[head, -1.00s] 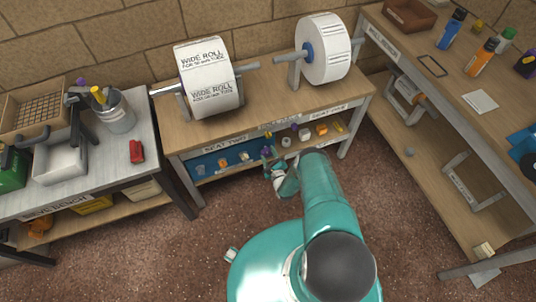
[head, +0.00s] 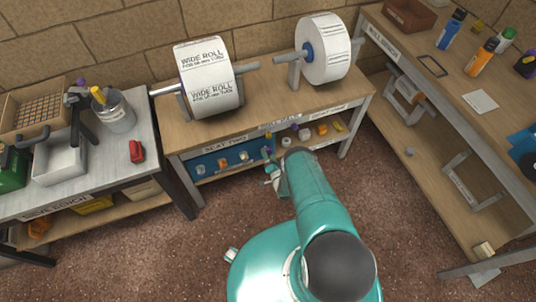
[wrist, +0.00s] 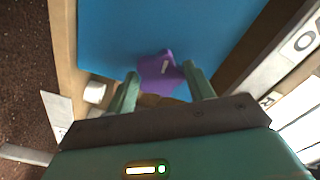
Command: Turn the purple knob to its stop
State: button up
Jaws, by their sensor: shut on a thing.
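The purple knob (wrist: 158,70) shows in the wrist view against a blue panel (wrist: 120,35), with a short white mark on its face. My gripper (wrist: 161,76) has one finger on each side of the knob and is shut on it. The fingers partly hide the knob's lower edges. In the head view my gripper (head: 269,160) is at the front of the low shelf under the middle bench, by the right end of the blue panel (head: 225,163). The knob is too small there to read its angle.
The middle bench (head: 265,100) above carries two large paper rolls. Several small coloured parts sit on the shelf right of my gripper. A grey bench (head: 130,155) stands left and another bench (head: 455,85) right. The brown floor between is mostly clear.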

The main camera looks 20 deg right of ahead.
jog(key=n, duration=0.6)
jog(key=o, duration=1)
jog(key=shift+c, duration=0.2)
jog(key=shift+s, duration=0.15)
jog(key=shift+s, duration=1.85)
